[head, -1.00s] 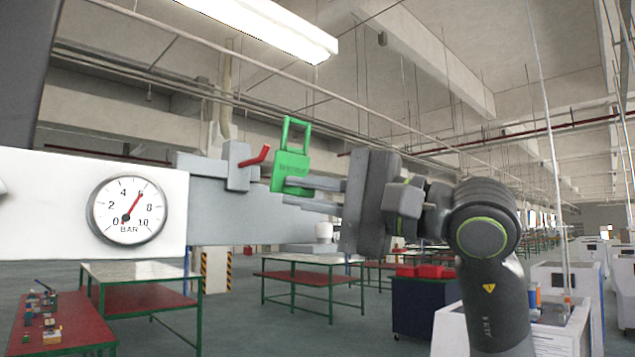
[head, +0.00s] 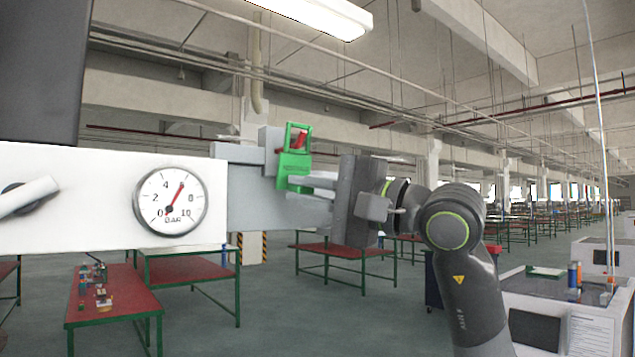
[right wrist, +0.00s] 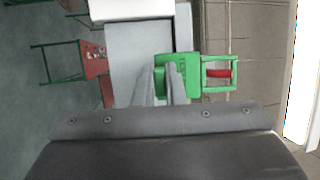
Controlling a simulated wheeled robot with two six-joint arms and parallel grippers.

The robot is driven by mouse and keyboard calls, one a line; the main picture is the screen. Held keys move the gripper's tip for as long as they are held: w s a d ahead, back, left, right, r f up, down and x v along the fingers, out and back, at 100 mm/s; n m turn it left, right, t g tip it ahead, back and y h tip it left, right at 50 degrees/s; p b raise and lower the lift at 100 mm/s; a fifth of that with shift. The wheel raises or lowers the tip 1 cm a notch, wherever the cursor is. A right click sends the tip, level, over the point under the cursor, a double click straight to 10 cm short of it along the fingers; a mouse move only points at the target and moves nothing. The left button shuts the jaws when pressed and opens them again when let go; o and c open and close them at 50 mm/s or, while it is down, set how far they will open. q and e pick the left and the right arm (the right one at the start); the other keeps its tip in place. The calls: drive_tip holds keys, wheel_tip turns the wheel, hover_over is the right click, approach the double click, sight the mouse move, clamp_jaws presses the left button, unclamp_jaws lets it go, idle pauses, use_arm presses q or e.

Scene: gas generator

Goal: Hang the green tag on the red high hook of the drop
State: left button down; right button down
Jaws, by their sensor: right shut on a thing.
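The green tag (head: 294,163) is a flat plate with an open loop at its top, and it is upright. The red hook (head: 299,141) shows through the loop in the head view. In the right wrist view the red hook (right wrist: 218,74) also lies within the loop of the green tag (right wrist: 180,74). I cannot tell whether the loop rests on the hook. My right gripper (head: 308,182) is shut on the tag's lower part, coming from the right; its fingers (right wrist: 165,88) show in the wrist view. My left gripper is not in view.
A white panel with a round pressure gauge (head: 171,201) and a valve handle (head: 28,196) stands left of the hook. A grey block (head: 268,150) and grey plate (head: 250,205) are beside and behind the tag. Red-topped tables (head: 125,295) stand beyond, below.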

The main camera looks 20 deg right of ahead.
drive_tip(key=shift+w+a+f, duration=0.2)
drive_tip(key=shift+w+a, duration=0.05)
drive_tip(key=shift+w, duration=0.4)
drive_tip(key=shift+w+a+f, duration=0.2)
drive_tip(key=shift+w+a, duration=0.05)
drive_tip(key=shift+w, duration=0.35)
drive_tip(key=shift+w+f+b, duration=0.25)
drive_tip(key=shift+f+b, duration=0.15)
drive_tip(key=shift+f, duration=0.1)
drive_tip(key=c, duration=1.4)
unclamp_jaws()
